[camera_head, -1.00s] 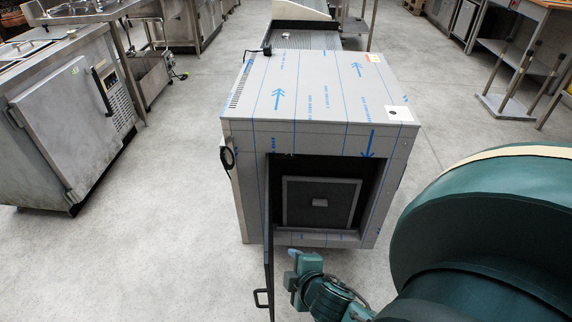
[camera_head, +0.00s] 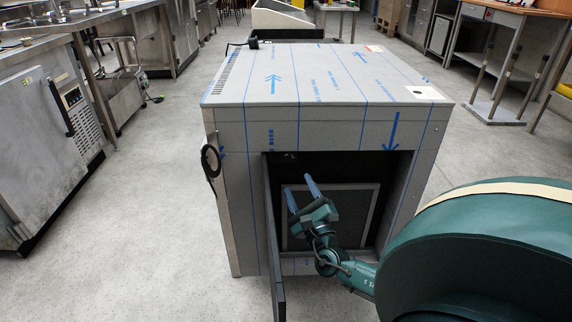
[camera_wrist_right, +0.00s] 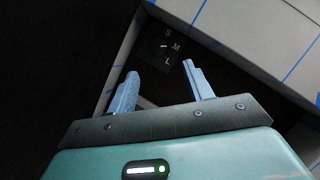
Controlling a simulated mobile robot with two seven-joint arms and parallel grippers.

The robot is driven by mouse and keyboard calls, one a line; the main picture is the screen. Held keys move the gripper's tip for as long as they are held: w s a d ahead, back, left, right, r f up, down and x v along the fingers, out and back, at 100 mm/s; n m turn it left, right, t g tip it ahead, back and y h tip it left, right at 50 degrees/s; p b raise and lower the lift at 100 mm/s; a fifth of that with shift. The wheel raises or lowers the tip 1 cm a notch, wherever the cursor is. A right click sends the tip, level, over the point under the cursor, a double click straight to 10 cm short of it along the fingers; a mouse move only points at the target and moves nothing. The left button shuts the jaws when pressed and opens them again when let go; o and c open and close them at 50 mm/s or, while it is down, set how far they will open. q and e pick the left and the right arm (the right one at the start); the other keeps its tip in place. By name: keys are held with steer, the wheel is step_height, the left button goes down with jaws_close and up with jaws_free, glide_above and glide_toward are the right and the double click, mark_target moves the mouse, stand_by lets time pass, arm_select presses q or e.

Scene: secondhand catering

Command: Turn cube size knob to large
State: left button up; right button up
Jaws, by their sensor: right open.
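The machine (camera_head: 320,75) is a large grey box with blue-marked film, and its front door (camera_head: 273,245) stands open. The cube size knob (camera_wrist_right: 159,47) is small and dark on a black panel with the letters S, M and L around it. A small pale mark on it seems to point towards M. My right gripper (camera_head: 300,194) is at the front opening with its pale blue fingers apart. In the right wrist view the fingers (camera_wrist_right: 160,70) are open and empty, short of the knob in the picture. The knob does not show clearly in the head view. My left gripper is not in view.
The open door is close on the left of my right gripper. The opening's frame (camera_head: 400,185) is on the right. A steel cabinet (camera_head: 40,140) stands at the left and a wooden-topped table (camera_head: 520,18) at the back right. The floor between is clear.

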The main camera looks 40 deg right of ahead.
mark_target(284, 157)
steer(key=b+x, duration=0.1)
steer(key=x, duration=0.8)
steer(key=shift+w, duration=0.1)
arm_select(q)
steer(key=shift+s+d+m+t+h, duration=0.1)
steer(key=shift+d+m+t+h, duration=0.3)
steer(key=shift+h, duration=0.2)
arm_select(e)
steer(key=shift+w+d+r, duration=0.1)
steer(key=shift+w, duration=0.25)
steer(key=c, duration=1)
steer(key=shift+o, duration=0.2)
steer(key=shift+f+m+b, duration=0.25)
steer(key=shift+m+b, duration=0.15)
steer(key=shift+b, duration=0.45)
steer(key=shift+m+h+b, duration=0.3)
steer(key=shift+m+b, duration=0.1)
steer(key=shift+r, duration=0.15)
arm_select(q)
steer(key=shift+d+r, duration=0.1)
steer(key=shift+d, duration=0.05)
arm_select(e)
steer(key=o, duration=1)
steer(key=shift+c, duration=0.2)
